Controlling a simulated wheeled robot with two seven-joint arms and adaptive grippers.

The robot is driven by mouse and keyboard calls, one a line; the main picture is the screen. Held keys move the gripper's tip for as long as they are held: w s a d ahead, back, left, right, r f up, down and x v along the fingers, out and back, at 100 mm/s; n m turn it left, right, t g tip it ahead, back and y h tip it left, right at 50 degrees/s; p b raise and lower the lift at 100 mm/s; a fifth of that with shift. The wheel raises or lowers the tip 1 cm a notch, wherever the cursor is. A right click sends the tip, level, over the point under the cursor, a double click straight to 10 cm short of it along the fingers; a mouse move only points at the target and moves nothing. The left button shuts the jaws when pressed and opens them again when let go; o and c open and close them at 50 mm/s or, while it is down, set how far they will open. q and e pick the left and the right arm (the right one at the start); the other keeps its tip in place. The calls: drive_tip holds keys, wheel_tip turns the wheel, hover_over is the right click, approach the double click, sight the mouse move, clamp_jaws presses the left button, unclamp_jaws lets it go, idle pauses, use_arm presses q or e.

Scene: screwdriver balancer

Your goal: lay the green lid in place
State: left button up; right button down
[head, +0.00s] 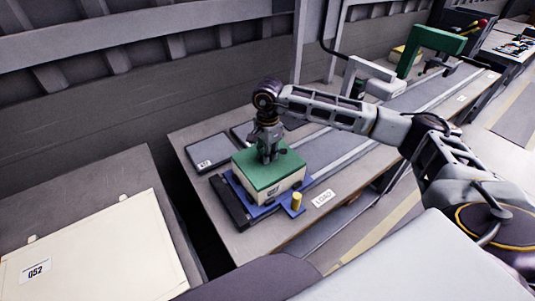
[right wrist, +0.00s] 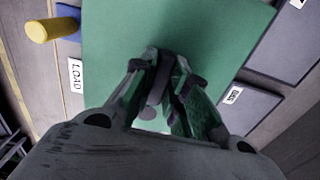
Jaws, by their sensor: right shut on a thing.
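The green lid (head: 285,166) lies flat over a cream box (head: 285,194) in the head view, its edges close to the box's edges. I cannot tell whether it is fully seated. The box sits on a blue fixture (head: 261,210) at the near end of the bench. My right gripper (head: 268,156) points down at the lid's middle and is shut on the lid, probably by a grip part hidden between its fingers. In the right wrist view the lid (right wrist: 215,35) fills the middle, under the right gripper's fingers (right wrist: 165,65). My left gripper is not in view.
A yellow peg (head: 297,201) stands at the fixture's near right corner, beside a LOAD label (head: 323,198). A grey plate (head: 212,151) lies left of the box. Rails run back toward a green arch (head: 438,38). A cream panel (head: 100,250) lies at lower left.

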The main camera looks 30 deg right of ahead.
drive_tip(key=c, duration=1.3)
unclamp_jaws()
drive_tip(key=shift+r, duration=6.05)
